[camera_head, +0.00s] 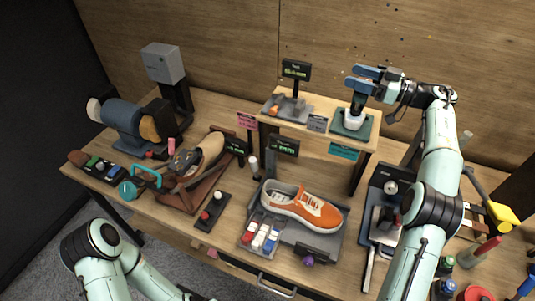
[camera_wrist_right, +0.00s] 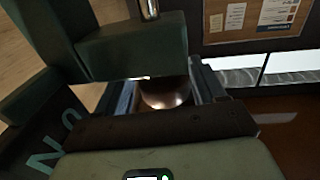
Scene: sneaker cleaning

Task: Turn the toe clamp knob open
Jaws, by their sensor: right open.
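A purple knob (camera_head: 307,260) sits at the front edge of the dark grey stand (camera_head: 330,243) that holds an orange and white sneaker (camera_head: 305,207). I cannot tell which way the knob is turned. My right gripper (camera_head: 360,84) is high at the back right, far from the knob. It is open, above a small white container (camera_head: 353,119) on the shelf. In the right wrist view its jaws (camera_wrist_right: 165,88) have a rounded, shiny brownish thing (camera_wrist_right: 165,97) showing between them; I cannot tell whether they touch it. My left arm enters at the lower left; its gripper is out of the picture.
A tray of red, white and blue blocks (camera_head: 262,236) stands left of the purple knob. The raised wooden shelf (camera_head: 318,132) is behind the sneaker. A brown shoe (camera_head: 200,156) on a rack and a polishing machine (camera_head: 125,117) are at left. Bottles and tools crowd the right.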

